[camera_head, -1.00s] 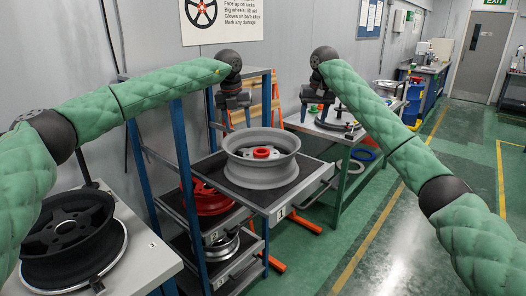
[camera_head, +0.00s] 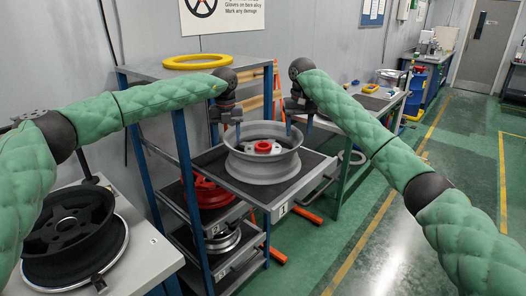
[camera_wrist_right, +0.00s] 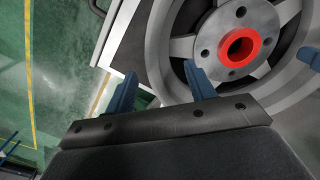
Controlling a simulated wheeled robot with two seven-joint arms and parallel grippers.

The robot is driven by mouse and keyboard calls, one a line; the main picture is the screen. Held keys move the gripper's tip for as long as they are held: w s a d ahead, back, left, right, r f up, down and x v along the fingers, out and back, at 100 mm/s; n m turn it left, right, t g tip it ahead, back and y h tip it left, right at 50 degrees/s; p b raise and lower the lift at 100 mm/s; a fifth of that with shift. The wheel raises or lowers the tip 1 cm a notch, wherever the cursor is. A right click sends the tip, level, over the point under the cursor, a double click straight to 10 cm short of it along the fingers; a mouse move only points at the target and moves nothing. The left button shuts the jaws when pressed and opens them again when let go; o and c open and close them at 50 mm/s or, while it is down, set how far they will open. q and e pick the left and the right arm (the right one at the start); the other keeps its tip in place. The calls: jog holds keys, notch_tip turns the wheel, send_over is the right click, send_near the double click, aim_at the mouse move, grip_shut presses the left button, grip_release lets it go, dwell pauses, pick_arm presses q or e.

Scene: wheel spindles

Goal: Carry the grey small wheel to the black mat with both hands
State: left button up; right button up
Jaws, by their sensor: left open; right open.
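The grey small wheel (camera_head: 262,168) lies flat on a pulled-out tray (camera_head: 305,187) marked 1, its red hub ring (camera_head: 263,147) facing up. My left gripper (camera_head: 226,134) is open at the wheel's left rim, fingers pointing down. My right gripper (camera_head: 299,125) is open above the wheel's far right rim. In the right wrist view, the wheel's rim (camera_wrist_right: 155,55) runs between the parted blue fingers; contact cannot be told. A dark patch on the back table (camera_head: 372,102), perhaps the black mat, is partly hidden by my right arm.
A blue-framed rack (camera_head: 184,160) holds the tray, with a red wheel (camera_head: 206,193) and a silver wheel (camera_head: 223,240) below. A yellow ring (camera_head: 196,62) lies on its top. A black wheel (camera_head: 70,225) rests on the left table. Open green floor (camera_head: 440,150) lies to the right.

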aim_at(299, 135)
pick_arm(q)
jog(key=shift+f, duration=2.65)
pick_arm(e)
jog(key=shift+f, duration=2.7)
pick_arm(q)
grip_shut()
pick_arm(e)
grip_shut()
pick_arm(q)
jog(key=shift+r, duration=0.1)
pick_arm(e)
jog(key=shift+r, duration=0.1)
